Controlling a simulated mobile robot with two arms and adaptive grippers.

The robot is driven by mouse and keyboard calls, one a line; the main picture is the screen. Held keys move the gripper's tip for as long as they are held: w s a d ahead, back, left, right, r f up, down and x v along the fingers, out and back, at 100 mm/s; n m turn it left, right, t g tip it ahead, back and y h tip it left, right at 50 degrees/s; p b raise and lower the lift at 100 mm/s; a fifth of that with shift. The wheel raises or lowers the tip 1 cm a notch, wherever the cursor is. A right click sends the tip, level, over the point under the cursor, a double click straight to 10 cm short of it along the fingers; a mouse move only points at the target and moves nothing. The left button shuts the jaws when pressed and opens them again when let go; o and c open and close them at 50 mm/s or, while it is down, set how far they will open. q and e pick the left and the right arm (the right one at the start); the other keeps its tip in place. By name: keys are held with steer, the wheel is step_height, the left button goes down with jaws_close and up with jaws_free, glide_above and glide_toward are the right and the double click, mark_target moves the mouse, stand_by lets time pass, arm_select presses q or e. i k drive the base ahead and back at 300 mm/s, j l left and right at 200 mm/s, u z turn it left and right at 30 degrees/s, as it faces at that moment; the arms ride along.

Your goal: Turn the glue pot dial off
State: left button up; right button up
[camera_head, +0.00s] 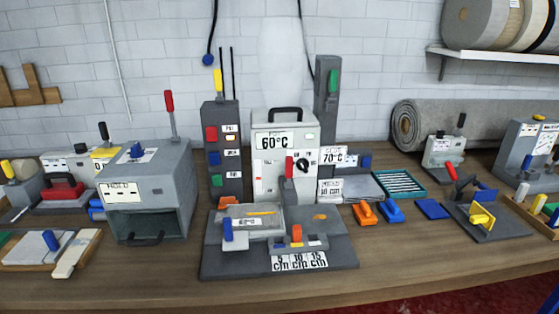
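A white box with a black top handle and a "60°C" label, which looks like the glue pot (265,170), stands at the back middle of the bench. A round black dial (303,166) with a light mark sits on the right of its front face. The mark's exact setting is too small to read. A red-tipped lever (289,166) stands in front of the box, just left of the dial, and hides part of the face. Neither of my grippers is in view.
A grey base (225,262) with blocks and a "5, 10, 15 cm" strip lies before the box. A dark grey switch tower (223,150) stands left, and a tall grey post (326,115) behind right. A grey "HOLD" box (150,187) is further left. The front bench strip (400,265) is clear.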

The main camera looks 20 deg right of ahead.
mark_target(302, 164)
steer(key=k+l+z, duration=0.1)
steer(key=z, duration=0.25)
steer(key=k+l+z, duration=0.1)
steer(key=l+z, duration=0.6)
steer(key=k+j, duration=0.05)
